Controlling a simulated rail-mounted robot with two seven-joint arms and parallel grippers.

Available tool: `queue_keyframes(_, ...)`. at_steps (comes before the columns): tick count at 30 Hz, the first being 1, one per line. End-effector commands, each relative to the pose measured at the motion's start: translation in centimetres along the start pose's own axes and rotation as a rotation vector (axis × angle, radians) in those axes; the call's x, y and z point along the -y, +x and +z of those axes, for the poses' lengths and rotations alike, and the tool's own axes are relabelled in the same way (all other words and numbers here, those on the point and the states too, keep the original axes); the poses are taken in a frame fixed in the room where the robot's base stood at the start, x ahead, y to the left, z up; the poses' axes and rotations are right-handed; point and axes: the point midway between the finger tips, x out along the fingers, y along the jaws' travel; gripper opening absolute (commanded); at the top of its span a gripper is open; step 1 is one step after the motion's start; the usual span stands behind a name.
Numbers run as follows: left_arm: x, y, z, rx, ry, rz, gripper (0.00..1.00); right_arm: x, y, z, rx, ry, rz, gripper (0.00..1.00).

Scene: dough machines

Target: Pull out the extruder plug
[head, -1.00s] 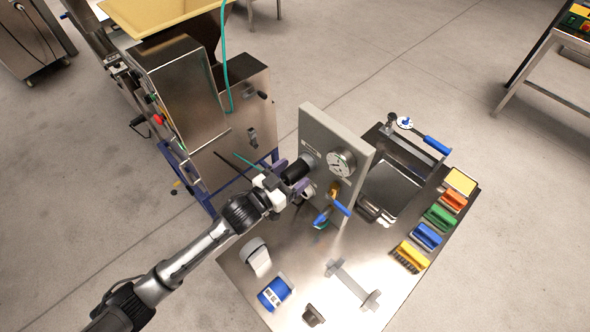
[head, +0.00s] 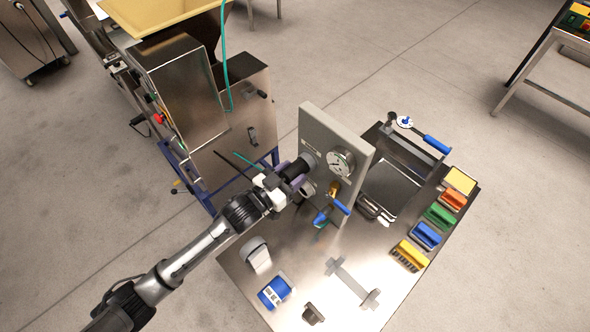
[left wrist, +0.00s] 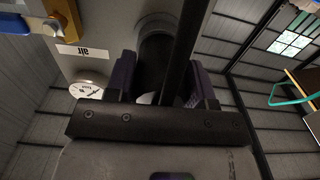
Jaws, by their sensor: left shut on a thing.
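The plug (head: 295,171) is a thick black cylinder. It sits at a round grey fitting on the face of an upright grey panel (head: 334,142). My left gripper (head: 290,180) reaches it from the left and is shut on it. In the left wrist view, the purple fingers (left wrist: 163,82) stand on either side of the dark plug (left wrist: 153,62), whose far end meets the panel's grey fitting. A dark bar crosses in front and hides part of the plug. My right gripper is in neither view.
A pressure gauge (head: 341,162) and a blue-handled valve (head: 340,207) are on the panel, close to my gripper. A steel table (head: 240,275) carries a blue roll (head: 275,292) and several coloured brushes. A steel machine (head: 245,115) stands behind on the left.

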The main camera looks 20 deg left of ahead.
Motion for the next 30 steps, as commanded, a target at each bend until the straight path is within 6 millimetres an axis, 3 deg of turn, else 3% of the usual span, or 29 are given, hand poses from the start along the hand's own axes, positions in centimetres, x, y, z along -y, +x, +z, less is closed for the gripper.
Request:
queue_keyframes(7, -0.07, 0.10, 0.11, 0.003, -0.001, 0.000, 0.21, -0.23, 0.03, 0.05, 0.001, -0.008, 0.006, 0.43)
queue_keyframes(30, -0.11, -0.69, -0.13, -0.003, -0.001, 0.002, 0.20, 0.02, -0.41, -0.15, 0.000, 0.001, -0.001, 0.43)
